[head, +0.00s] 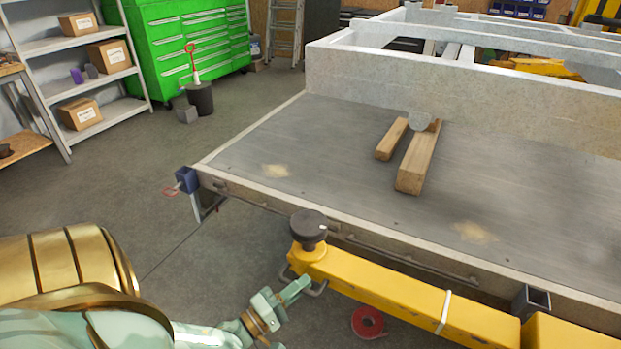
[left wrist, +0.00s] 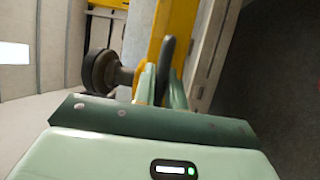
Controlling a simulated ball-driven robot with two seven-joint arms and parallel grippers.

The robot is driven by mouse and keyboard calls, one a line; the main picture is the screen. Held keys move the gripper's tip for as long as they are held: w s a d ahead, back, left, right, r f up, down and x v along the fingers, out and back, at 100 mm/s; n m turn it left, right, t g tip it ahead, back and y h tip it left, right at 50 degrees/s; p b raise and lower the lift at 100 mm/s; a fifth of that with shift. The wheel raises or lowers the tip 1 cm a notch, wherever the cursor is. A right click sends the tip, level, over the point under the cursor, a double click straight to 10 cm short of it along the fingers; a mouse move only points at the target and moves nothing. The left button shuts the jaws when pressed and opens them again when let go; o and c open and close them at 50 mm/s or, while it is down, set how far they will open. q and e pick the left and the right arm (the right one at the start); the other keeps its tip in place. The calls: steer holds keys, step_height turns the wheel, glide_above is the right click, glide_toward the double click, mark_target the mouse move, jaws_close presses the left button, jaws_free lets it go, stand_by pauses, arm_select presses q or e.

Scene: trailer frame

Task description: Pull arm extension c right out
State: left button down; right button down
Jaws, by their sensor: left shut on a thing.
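The yellow arm extension (head: 385,287) lies along the front side of the trailer frame, its near end reaching left. My left gripper (head: 296,288) is shut on the handle. In the left wrist view, the handle (left wrist: 168,58) is a dark loop between the pale green fingers (left wrist: 156,84), with the knob (left wrist: 103,72) to the left and the yellow extension (left wrist: 155,25) behind. My right gripper is not in view.
The trailer bed (head: 330,135) fills the right, with wooden blocks (head: 417,165) and a grey frame on it. A blue bracket (head: 187,180) sticks out at its left corner.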

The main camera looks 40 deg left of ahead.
arm_select(q)
steer(key=shift+a, duration=0.25)
steer(key=c, duration=1.5)
jaws_free()
steer(key=shift+s+a, duration=0.1)
steer(key=shift+a, duration=0.05)
steer(key=shift+o, duration=0.2)
steer(key=shift+d, duration=0.2)
steer(key=s+a+f, duration=0.1)
steer(key=s+f, duration=0.1)
steer(key=s, duration=1.4)
steer(key=shift+a+f, duration=0.4)
